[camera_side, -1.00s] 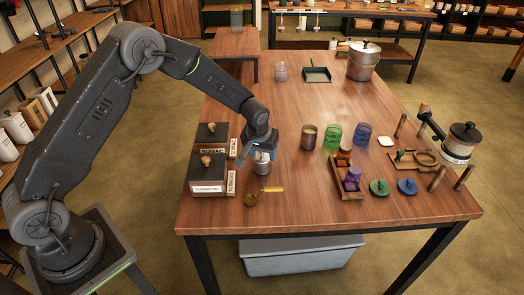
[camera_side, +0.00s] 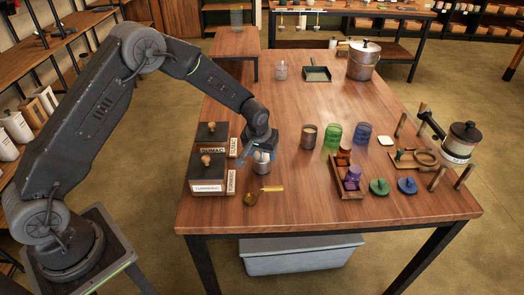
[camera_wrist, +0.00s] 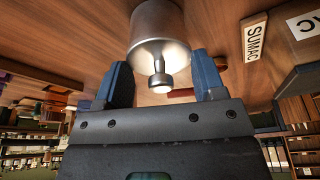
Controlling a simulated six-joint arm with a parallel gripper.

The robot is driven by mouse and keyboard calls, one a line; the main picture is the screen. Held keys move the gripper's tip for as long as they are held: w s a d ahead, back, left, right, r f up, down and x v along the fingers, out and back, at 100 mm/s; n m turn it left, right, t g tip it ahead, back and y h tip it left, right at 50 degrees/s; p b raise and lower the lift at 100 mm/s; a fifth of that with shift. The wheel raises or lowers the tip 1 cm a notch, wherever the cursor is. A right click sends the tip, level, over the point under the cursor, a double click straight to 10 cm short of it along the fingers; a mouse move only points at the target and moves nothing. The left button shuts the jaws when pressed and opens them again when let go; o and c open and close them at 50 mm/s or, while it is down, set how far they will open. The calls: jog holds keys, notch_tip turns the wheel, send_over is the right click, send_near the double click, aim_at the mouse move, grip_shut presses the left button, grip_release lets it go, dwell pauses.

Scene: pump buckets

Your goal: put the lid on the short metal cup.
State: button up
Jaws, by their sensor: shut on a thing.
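The short metal cup (camera_side: 262,168) stands on the table below my gripper, beside the labelled boxes. In the wrist view a silvery cylinder (camera_wrist: 158,22) fills the top middle, with the lid (camera_wrist: 160,52) over its end and a small round knob (camera_wrist: 160,82) sticking out towards me. My gripper (camera_side: 262,150) is right above the cup; its blue fingers (camera_wrist: 164,82) lie on either side of the knob, shut on the lid. The lid looks in line with the cup, but I cannot tell whether it is fully seated. The fingers partly hide the cup in the side view.
Two knobbed boxes (camera_side: 208,172) stand close on the left. A brass scoop (camera_side: 250,199) lies in front of the cup. A brown cup (camera_side: 308,137), green glass (camera_side: 333,136) and blue glass (camera_side: 362,134) stand to the right.

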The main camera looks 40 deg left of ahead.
jog(key=o, duration=1)
jog(key=shift+c, duration=0.2)
jog(key=shift+r, duration=3)
